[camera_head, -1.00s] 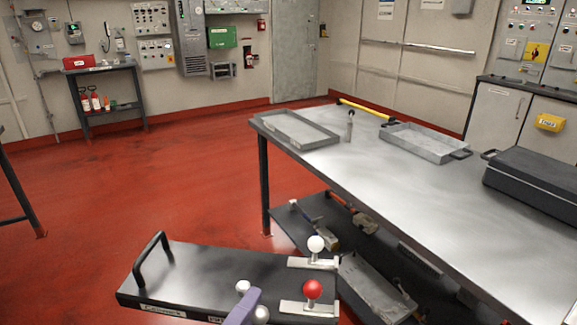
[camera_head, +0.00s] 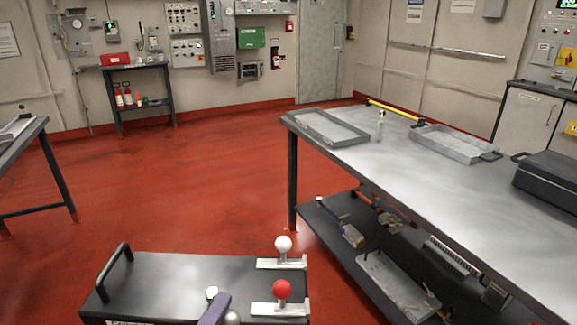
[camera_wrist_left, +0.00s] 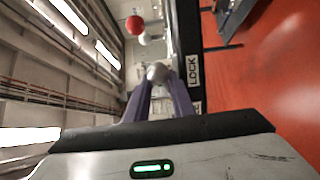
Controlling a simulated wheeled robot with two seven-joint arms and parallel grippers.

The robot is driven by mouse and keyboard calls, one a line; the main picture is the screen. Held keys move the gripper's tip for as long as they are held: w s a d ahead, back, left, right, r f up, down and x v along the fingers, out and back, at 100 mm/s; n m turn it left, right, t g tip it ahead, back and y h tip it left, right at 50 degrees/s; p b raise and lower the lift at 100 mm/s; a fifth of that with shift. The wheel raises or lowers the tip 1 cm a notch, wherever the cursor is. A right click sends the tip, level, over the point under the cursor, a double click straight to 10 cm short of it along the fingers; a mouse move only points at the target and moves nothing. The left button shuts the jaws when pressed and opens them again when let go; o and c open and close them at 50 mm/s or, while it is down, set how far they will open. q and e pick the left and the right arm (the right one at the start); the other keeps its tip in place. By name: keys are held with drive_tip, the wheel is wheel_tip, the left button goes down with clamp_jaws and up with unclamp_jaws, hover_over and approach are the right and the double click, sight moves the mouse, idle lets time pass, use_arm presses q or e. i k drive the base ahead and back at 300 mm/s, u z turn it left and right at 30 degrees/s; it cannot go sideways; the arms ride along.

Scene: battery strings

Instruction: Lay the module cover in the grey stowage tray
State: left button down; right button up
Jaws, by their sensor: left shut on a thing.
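The module cover (camera_head: 165,275) is a long dark slab with a bar handle at its left end. Red and white balls on pale brackets show at its right end. My left gripper (camera_head: 224,314) is at the slab's near side, shut on a silver ball knob of the cover. In the left wrist view, my left gripper's (camera_wrist_left: 158,78) purple fingers close on this knob (camera_wrist_left: 158,71); a LOCK label is beside it. A shallow grey tray (camera_head: 345,138) lies at the table's far left corner. A second grey tray (camera_head: 452,157), with handles, lies to its right. My right gripper is not seen.
The metal table (camera_head: 420,190) stands at right, with a dark case (camera_head: 548,178), a small bottle (camera_head: 380,125) and a yellow bar (camera_head: 395,108) on top. Its lower shelf (camera_head: 325,232) holds tools. Another table (camera_head: 25,140) is at the left edge. Red floor between is clear.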

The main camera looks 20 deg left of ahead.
sight(320, 127)
drive_tip(key=u, duration=0.8)
drive_tip(key=i, duration=0.9)
drive_tip(key=u, duration=0.6)
drive_tip(key=i, duration=1.3)
drive_tip(key=z, duration=1.15)
drive_tip(key=i, duration=0.7)
drive_tip(key=z, duration=0.55)
